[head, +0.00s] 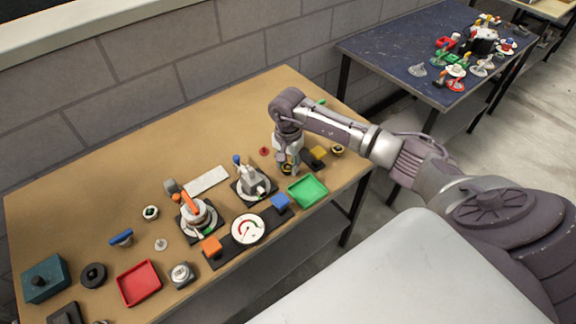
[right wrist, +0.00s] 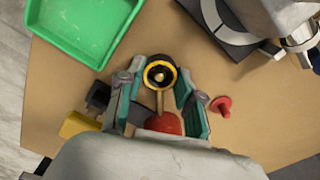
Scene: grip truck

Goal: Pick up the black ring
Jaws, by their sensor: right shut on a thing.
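A black ring (head: 92,275) with a hole in its middle lies flat on the table at the far left, between a teal box and a red tray. My right gripper (head: 287,168) is far from it, low over the right part of the table. In the right wrist view my right gripper (right wrist: 160,82) is shut on a round black-and-yellow piece (right wrist: 160,73) between its fingertips. A thin rod and a red dome show behind that piece, and I cannot tell how they join it. My left gripper is not in view.
A green tray (head: 307,190) stands just in front of my right gripper. A yellow block (head: 319,152) and a small red piece (head: 264,151) are close by. A red tray (head: 138,283) and a teal box (head: 45,278) flank the black ring. The table's back left is clear.

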